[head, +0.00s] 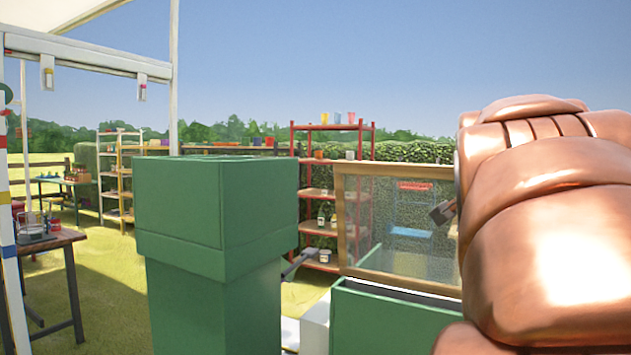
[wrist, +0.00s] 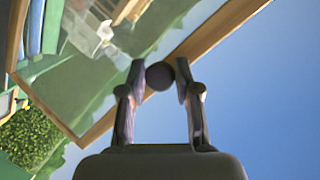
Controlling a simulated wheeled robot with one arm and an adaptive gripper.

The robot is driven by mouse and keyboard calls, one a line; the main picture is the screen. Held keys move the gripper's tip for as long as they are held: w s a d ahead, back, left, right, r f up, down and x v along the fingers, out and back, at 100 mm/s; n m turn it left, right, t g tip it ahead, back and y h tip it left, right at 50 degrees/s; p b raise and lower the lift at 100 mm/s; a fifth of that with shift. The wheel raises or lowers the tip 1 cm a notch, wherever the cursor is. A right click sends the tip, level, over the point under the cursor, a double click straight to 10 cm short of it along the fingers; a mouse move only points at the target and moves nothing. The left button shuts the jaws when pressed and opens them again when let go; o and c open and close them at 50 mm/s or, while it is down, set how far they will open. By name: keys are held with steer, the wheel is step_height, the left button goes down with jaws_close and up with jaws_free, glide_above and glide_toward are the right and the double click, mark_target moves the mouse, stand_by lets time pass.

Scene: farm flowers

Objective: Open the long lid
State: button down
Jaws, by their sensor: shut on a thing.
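The long lid (head: 340,222) is a clear pane in a pale wooden frame. It stands steeply raised at the back of a green box (head: 388,322), whose inside is mostly hidden from the head view. My gripper (head: 443,212) is at the right part of the lid, partly hidden behind my copper arm. In the wrist view my gripper (wrist: 160,72) has its fingertips closed on a dark round knob (wrist: 160,77) at the lid's wooden edge. The lid's frame (wrist: 218,32) runs diagonally there, with sky beyond it.
A tall green block (head: 215,240) stands close in the foreground, left of the box. A red shelf (head: 310,190) with pots is behind. A wooden table (head: 45,243) stands at the left under a white canopy. Grass between the table and the green block is clear.

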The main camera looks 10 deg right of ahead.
steer(key=shift+d+f, duration=0.25)
steer(key=shift+f, duration=0.15)
steer(key=c, duration=1.3)
jaws_free()
steer(key=o, duration=0.5)
steer(key=shift+d, duration=0.8)
steer(key=shift+s+a+r, duration=0.1)
steer(key=shift+a+r, duration=0.15)
steer(key=shift+r, duration=1.5)
steer(key=shift+w+a+r, duration=0.1)
steer(key=shift+a+r, duration=0.1)
steer(key=shift+r, duration=1.5)
steer(key=shift+s+a+r, duration=0.1)
steer(key=shift+a+r, duration=0.15)
steer(key=shift+r, duration=1.5)
